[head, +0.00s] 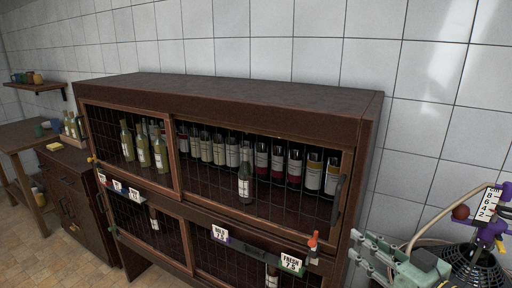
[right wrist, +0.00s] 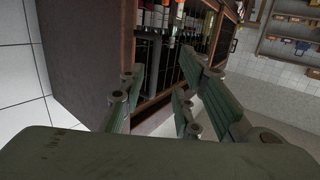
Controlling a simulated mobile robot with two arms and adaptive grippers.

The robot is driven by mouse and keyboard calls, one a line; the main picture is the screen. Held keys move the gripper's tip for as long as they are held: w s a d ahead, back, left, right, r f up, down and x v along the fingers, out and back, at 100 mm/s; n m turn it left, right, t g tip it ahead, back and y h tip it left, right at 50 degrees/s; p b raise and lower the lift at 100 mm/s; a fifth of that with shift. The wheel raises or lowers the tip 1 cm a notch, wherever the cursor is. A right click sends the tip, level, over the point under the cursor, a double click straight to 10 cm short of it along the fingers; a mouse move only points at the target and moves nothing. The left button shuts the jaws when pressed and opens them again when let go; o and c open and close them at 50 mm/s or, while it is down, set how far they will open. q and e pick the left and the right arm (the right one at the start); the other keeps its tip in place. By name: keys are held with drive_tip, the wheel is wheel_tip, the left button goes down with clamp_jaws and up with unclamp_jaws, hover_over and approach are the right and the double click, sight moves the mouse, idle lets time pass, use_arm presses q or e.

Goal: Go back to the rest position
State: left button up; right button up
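My right gripper (head: 360,248) shows at the lower right of the head view, in front of the right end of a dark wooden cabinet (head: 250,98). Its pale green fingers are apart with nothing between them. In the right wrist view the open fingers (right wrist: 160,78) point toward the cabinet, whose dark side panel (right wrist: 85,55) is on the left. I cannot tell the exact gap between fingers and cabinet. My left gripper is not in view.
Bottles (head: 245,184) stand behind the cabinet's mesh doors. A dark wire basket (head: 475,262) with a numbered tag (head: 487,204) and hose is at the far right. A side cabinet (head: 75,190) and wooden table (head: 22,135) stand left. Floor (head: 75,262) shows at lower left.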

drive_tip(key=s+a+f+m+g+h, duration=0.15)
drive_tip(key=s+f, duration=0.25)
drive_tip(key=f, duration=0.4)
drive_tip(key=s+a+f+n+g+h, duration=0.1)
drive_tip(key=s+a+f+g+h, duration=0.2)
drive_tip(key=f, duration=0.6)
drive_tip(key=s+a+f+m+g+h, duration=0.15)
drive_tip(key=s+f+g, duration=0.3)
drive_tip(key=s, duration=0.45)
drive_tip(key=s+a+f+g, duration=0.3)
drive_tip(key=s+f, duration=0.2)
drive_tip(key=s, duration=0.4)
drive_tip(key=s+f+g+b, duration=0.1)
drive_tip(key=s+f+b, duration=0.15)
drive_tip(key=f, duration=2.75)
drive_tip(key=s+d+f, duration=0.1)
drive_tip(key=s+f, duration=0.7)
drive_tip(key=s+d+f+g, duration=0.1)
drive_tip(key=s+d+f, duration=0.1)
drive_tip(key=s+f, duration=0.6)
drive_tip(key=shift+s+d+g, duration=0.25)
drive_tip(key=shift+s+g, duration=0.05)
drive_tip(key=shift+s, duration=0.25)
